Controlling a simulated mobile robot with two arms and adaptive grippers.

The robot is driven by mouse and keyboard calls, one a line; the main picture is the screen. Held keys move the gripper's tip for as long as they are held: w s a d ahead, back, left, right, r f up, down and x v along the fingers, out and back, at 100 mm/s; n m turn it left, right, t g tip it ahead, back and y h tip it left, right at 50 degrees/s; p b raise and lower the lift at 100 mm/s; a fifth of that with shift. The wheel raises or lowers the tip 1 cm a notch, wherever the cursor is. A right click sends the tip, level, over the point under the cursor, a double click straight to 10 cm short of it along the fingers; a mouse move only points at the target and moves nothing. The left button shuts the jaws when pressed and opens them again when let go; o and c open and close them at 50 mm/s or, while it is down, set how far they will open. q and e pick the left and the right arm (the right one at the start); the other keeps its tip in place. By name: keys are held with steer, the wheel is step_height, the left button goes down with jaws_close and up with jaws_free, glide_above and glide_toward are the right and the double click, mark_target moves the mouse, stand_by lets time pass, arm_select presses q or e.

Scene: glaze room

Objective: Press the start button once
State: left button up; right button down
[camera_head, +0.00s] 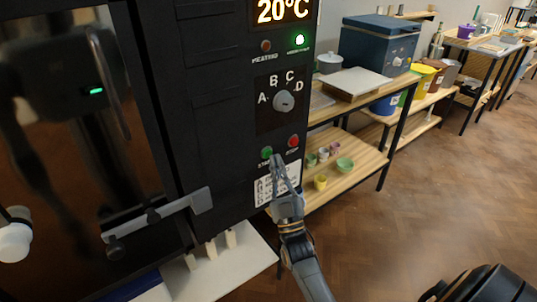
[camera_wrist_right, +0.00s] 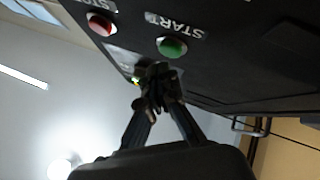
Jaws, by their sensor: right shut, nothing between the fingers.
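The green start button (camera_head: 266,152) is on the black control panel, left of the red stop button (camera_head: 293,141). In the right wrist view the start button (camera_wrist_right: 172,47) sits below the word START, with the red button (camera_wrist_right: 101,24) to its left. My right gripper (camera_head: 276,159) is shut and empty, its tips just right of and below the green button in the head view. In the wrist view the fingertips (camera_wrist_right: 160,76) are close to the button, and its face is uncovered. I cannot tell whether they touch the panel. My left gripper is not in view.
The panel has a 20°C display (camera_head: 282,10), a lit green lamp (camera_head: 299,39), an unlit heating lamp (camera_head: 265,46) and a selector knob (camera_head: 284,101). A door handle (camera_head: 160,212) juts out at left. A wooden shelf (camera_head: 350,165) with small bowls stands behind; open floor lies right.

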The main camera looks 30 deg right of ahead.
steer(key=shift+w, duration=0.4)
steer(key=shift+w, duration=0.15)
stand_by(0.4)
steer(key=shift+w+b, duration=0.25)
steer(key=shift+b, duration=0.05)
steer(key=shift+s, duration=0.15)
stand_by(0.3)
steer(key=shift+s+p, duration=0.4)
steer(key=shift+s, duration=0.35)
